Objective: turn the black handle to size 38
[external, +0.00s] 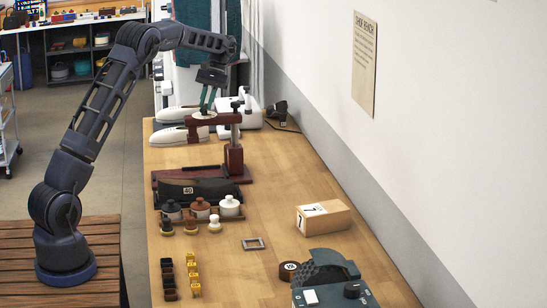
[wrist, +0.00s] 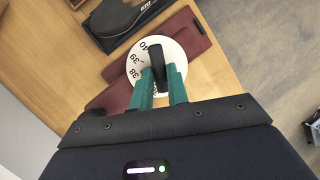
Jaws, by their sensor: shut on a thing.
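The black handle (wrist: 157,62) stands on a round white dial (wrist: 178,58) printed with 40, 39 and 38 along its left side in the wrist view. The handle's far end lies close to the right of the 40; I cannot tell which mark it indicates. My gripper (wrist: 163,88) has its teal fingers shut on the handle's near part, one on each side. They hide the near part of the dial. In the external view, my gripper (external: 207,109) reaches down to the dial (external: 202,116) on a dark red wooden stand (external: 233,160); the handle is hard to make out there.
A black shoe form marked 40 (external: 205,190) lies in front of the stand. White shoe forms (external: 175,113) lie behind and left. Lidded jars (external: 200,208), a small metal frame (external: 253,244) and a wooden block (external: 323,218) stand nearer. Bare tabletop lies right of the stand.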

